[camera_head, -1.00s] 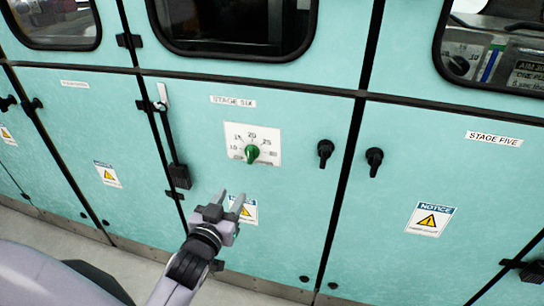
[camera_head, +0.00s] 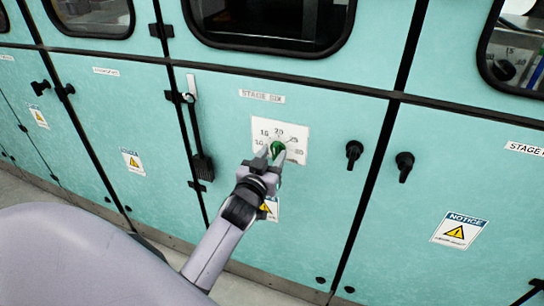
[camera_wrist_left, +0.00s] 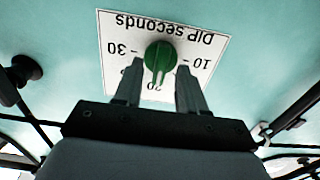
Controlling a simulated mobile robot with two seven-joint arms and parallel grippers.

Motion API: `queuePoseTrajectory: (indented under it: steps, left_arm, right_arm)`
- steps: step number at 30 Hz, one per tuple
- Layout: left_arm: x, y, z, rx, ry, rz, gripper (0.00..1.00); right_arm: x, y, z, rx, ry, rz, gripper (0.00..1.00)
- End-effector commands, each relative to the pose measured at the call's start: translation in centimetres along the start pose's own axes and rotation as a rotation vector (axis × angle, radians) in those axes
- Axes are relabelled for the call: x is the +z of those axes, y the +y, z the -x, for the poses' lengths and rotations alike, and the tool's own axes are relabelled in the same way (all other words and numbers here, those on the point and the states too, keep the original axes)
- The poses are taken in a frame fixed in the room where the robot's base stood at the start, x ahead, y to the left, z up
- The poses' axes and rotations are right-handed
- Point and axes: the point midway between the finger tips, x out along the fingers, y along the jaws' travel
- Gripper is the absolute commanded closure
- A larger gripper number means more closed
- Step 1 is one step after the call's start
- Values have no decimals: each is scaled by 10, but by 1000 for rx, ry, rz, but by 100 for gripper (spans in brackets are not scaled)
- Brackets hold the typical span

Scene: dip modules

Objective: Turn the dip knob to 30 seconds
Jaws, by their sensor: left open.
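The green dip knob (camera_head: 278,148) sits on a white dial plate (camera_head: 299,130) on the teal panel below the STAGE SIX label. In the left wrist view the knob (camera_wrist_left: 160,56) appears upside down on the plate marked DIP seconds. Its pale pointer line appears directed towards the 20 mark, with 30 and 10 on opposite sides. My left gripper (camera_head: 271,156) is open at the knob. In the wrist view its fingers (camera_wrist_left: 158,80) stand on either side of the knob's lower part; I cannot tell whether they touch it. My right gripper is not in view.
Two black knobs (camera_head: 354,153) (camera_head: 404,165) stick out of the panels right of the dial. Dark windows (camera_head: 270,20) lie above. The floor in front shows clear.

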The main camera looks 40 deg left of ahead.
Motion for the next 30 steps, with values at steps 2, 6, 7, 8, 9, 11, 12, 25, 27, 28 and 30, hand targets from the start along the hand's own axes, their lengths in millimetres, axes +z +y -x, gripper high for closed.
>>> queuePoseTrajectory:
  steps: [2, 6, 7, 8, 9, 11, 12, 25, 27, 28, 30]
  left_arm:
    - [0, 0, -2, 0, -1, -1, 60]
    - [0, 0, -2, 0, -1, -1, 60]
    - [0, 0, -2, 0, -1, -1, 60]
    - [0, 0, -2, 0, -1, -1, 60]
    - [0, 0, -2, 0, -1, -1, 60]
    - [0, 0, -2, 0, -1, -1, 79]
    - [0, 0, -2, 0, -1, -1, 92]
    - [0, 0, -2, 0, -1, -41, 100]
    - [0, 0, -2, 0, -1, -70, 100]
    - [0, 0, -2, 0, -1, -84, 100]
    - [0, 1, -2, 0, -1, -126, 100]
  right_arm:
    - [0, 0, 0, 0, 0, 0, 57]
    - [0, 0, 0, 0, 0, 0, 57]
    - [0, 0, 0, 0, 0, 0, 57]
    - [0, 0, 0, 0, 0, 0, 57]
    - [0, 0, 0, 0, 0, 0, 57]
    - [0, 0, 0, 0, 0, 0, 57]
    - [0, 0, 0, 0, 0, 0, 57]
    - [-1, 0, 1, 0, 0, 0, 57]
    - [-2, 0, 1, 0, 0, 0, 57]
    - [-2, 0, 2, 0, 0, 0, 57]
    - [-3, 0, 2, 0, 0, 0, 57]
